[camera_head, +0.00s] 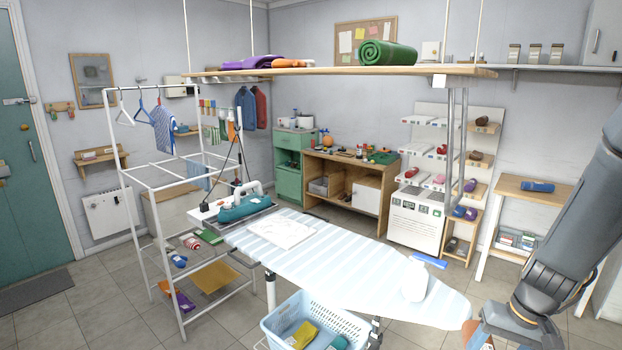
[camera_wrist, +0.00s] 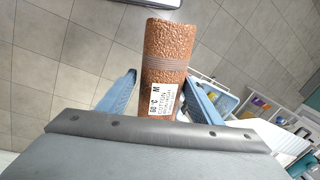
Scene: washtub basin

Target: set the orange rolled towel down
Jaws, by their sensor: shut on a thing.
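The orange rolled towel (camera_wrist: 166,62) is upright in the wrist view, with a white label reading cotton near its lower end. My gripper (camera_wrist: 160,85) is shut on it, one blue finger on each side. In the head view the towel (camera_head: 472,332) shows only in part at the lower right, beside the rounded end of the ironing board, and my gripper (camera_head: 490,337) is mostly cut off by the bottom edge. In the wrist view tiled floor shows behind the towel.
A blue basket (camera_head: 318,322) with items is below. A hanging shelf (camera_head: 330,71) holds a green roll (camera_head: 387,53).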

